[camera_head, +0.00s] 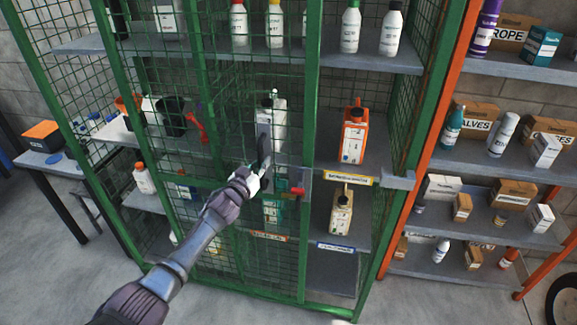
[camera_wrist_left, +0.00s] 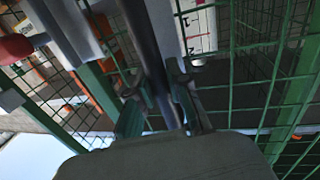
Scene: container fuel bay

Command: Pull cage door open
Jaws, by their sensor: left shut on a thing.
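The green wire cage (camera_head: 312,60) stands in front of me with shelves inside. Its mesh door (camera_head: 227,90) is swung partly out, leaving an opening on the right where shelves show without mesh. My left gripper (camera_head: 258,172) is at the door's dark upright handle (camera_head: 265,150), on a grey plate. In the left wrist view the gripper (camera_wrist_left: 165,95) has its fingers around the dark handle bar (camera_wrist_left: 144,40), with green mesh beyond. My right gripper is not in view.
An orange canister (camera_head: 353,137) and a beige canister (camera_head: 341,212) stand on the cage shelves. An orange-framed rack (camera_head: 440,130) with boxes and bottles is at the right. A table (camera_head: 45,165) stands at the left. Bare floor (camera_head: 55,260) lies at the lower left.

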